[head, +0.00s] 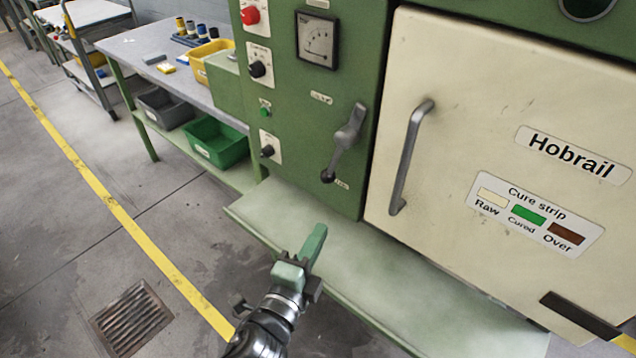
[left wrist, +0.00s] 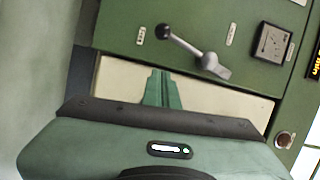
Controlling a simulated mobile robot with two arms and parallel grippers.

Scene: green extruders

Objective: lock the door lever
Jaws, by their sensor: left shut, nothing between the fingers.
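The door lever (head: 345,141) is a grey handle with a dark ball knob on the green panel, just left of the cream oven door (head: 450,110). Its knob end points down and slightly left in the head view. In the left wrist view the lever (left wrist: 187,46) shows whole, beyond my fingertips. The cream strip behind my fingers there appears to be the door (left wrist: 220,98). My left gripper (head: 317,234) is shut and empty, with its green fingers together, below the lever and apart from it. It also shows in the left wrist view (left wrist: 158,88). My right gripper is out of view.
A fixed grey pull handle (head: 408,160) stands out from the door. A pale green ledge (head: 400,285) runs below the panel. A gauge (head: 317,40), knobs and a red button (head: 250,15) are on the panel. A workbench with bins (head: 217,142) stands left.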

